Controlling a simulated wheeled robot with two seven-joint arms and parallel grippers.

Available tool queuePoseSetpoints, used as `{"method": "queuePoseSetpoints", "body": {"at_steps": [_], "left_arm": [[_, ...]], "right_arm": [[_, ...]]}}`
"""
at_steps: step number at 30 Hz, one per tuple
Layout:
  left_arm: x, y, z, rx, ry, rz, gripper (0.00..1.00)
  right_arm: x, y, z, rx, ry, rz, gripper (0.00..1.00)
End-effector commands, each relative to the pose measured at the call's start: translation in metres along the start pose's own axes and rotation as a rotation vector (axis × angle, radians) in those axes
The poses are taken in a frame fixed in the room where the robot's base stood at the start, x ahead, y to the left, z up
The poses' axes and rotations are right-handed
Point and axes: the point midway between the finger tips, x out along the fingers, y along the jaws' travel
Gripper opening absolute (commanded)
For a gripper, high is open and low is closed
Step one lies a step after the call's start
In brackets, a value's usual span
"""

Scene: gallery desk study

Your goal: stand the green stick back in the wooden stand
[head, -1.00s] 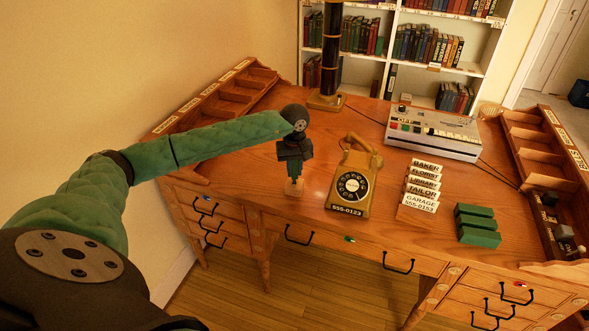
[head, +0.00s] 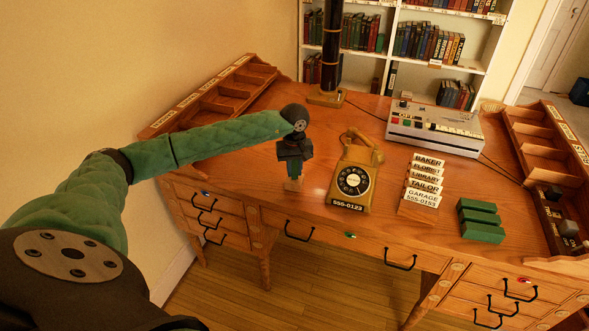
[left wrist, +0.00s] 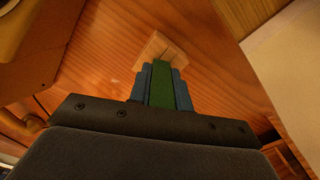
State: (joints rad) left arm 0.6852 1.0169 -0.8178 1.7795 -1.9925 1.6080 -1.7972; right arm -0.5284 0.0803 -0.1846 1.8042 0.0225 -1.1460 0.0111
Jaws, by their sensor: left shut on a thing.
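My left gripper (head: 294,172) points down over the front left of the desk, left of the telephone. It is shut on the green stick (left wrist: 162,88), which shows between its two fingers in the left wrist view. The small wooden stand (head: 293,185) is right below the fingertips; it also shows in the left wrist view (left wrist: 153,48). The stick's far end meets the stand in that view. I cannot tell how deep it sits, and the fingers hide much of it. My right gripper is not in view.
A yellow rotary telephone (head: 352,181) stands close right of my left gripper. Further right are a rack of name plates (head: 422,187), green blocks (head: 480,220) and a grey console (head: 435,130). A dark column (head: 331,50) stands behind. The desk's front edge is close.

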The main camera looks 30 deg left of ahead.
Motion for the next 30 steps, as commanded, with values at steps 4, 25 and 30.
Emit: {"method": "queuePoseSetpoints", "body": {"at_steps": [4,25,30], "left_arm": [[0.001,0.0,0.0,0.0,0.0,0.0,0.0],[-0.009,0.0,-0.001,0.0,0.002,0.001,0.45],[-0.033,0.0,-0.001,-0.001,0.003,0.002,0.45]], "right_arm": [[0.001,0.0,0.0,0.0,0.0,0.0,0.36],[0.005,0.0,0.001,0.0,0.0,0.0,0.36],[0.013,0.001,0.002,0.0,0.0,0.0,0.36]]}}
